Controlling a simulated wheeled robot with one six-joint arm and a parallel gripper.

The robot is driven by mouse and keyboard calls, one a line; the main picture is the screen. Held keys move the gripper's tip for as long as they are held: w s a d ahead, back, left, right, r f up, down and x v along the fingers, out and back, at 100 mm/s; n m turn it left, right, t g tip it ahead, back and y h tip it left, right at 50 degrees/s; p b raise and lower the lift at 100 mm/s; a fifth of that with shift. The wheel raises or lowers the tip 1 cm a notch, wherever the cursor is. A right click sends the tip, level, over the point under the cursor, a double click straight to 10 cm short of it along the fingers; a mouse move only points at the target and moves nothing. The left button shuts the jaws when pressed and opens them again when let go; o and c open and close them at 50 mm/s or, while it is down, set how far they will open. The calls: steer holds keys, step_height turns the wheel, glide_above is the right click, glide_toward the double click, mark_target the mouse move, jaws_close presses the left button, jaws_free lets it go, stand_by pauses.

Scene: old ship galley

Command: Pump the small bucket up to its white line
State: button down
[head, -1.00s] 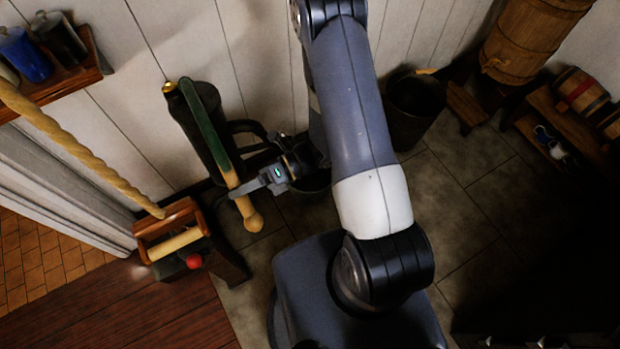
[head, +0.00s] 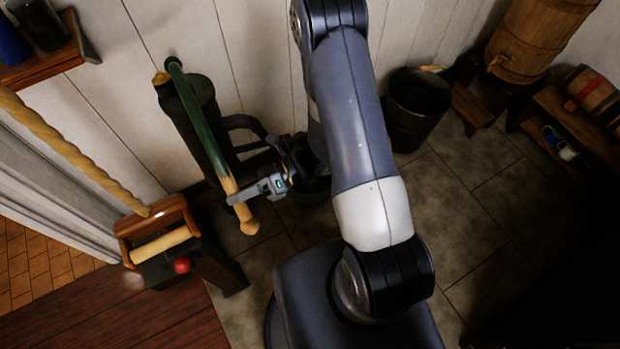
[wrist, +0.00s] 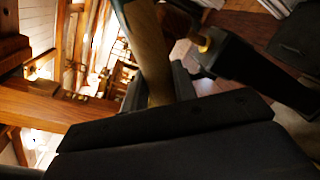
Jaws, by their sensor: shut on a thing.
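The pump (head: 205,110) is a dark upright cylinder by the plank wall, with a curved dark spout on its right. Its long green handle (head: 198,115) slants down across the front to a pale wooden grip (head: 248,222). My gripper (head: 243,190) is shut on the wooden part of the handle, above its rounded end. In the wrist view the pale wooden grip (wrist: 150,55) stands up between the fingers. A dark small bucket (head: 312,190) shows partly under the spout, behind my gripper and arm. Its inside, white line and water level are hidden.
A larger dark bucket (head: 418,112) stands on the floor right of my arm. A barrel (head: 530,35) and a low rack (head: 560,130) are at the right. A wooden stand with a roller (head: 160,245) and a rope (head: 75,155) are at the left. Tiled floor at right is clear.

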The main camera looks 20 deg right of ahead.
steer(key=w+f+n+b, duration=0.3)
steer(key=f+b, duration=0.4)
steer(key=shift+w+a+f+t+b, duration=0.25)
steer(key=shift+a+t+b, duration=0.1)
steer(key=shift+a, duration=0.1)
steer(key=shift+r+y, duration=0.15)
steer(key=shift+y, duration=0.15)
